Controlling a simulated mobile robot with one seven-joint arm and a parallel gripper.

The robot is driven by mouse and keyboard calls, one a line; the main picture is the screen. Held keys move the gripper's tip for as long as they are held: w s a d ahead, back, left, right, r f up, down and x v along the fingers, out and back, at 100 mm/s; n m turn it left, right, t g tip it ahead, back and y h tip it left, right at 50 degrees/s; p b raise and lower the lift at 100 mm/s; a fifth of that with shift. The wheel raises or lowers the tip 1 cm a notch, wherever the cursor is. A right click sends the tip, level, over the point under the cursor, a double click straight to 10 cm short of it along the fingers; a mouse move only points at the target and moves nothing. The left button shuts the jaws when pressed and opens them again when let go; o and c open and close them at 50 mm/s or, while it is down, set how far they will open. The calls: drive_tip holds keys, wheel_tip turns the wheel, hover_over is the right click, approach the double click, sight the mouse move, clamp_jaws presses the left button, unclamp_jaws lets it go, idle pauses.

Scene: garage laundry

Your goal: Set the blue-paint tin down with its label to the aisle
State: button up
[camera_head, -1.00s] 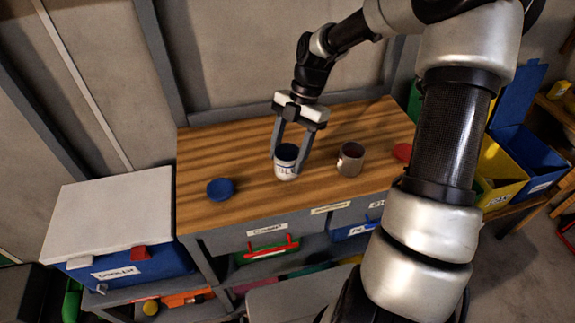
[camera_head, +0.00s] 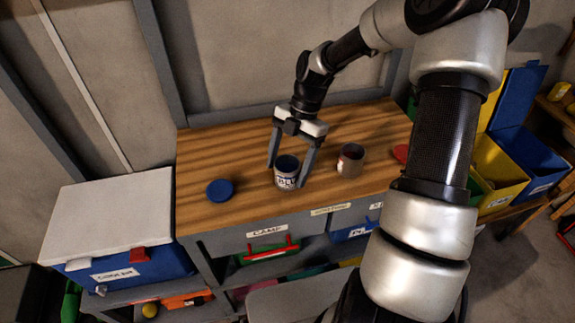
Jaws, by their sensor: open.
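The blue-paint tin (camera_head: 287,180) stands upright on the wooden bench top (camera_head: 235,150), near its front edge. Dark blue shows in its open top, and its pale label with dark lettering faces the front of the bench. My gripper (camera_head: 287,172) is open, with one finger on each side of the tin and small gaps visible between fingers and tin. A blue round lid (camera_head: 220,190) lies flat to the left of the tin. A brownish tin (camera_head: 351,160) stands to the right of it.
A red lid (camera_head: 401,153) lies further right, partly by my arm. A white-lidded cooler (camera_head: 110,215) stands left of the bench. Yellow (camera_head: 497,170) and blue (camera_head: 530,150) bins are at right. The bench behind and left of the tin is clear.

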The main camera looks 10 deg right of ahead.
drive_tip(key=p+v, duration=0.1)
drive_tip(key=v, duration=1.1)
drive_tip(key=shift+r, duration=0.2)
drive_tip(key=shift+a, duration=0.1)
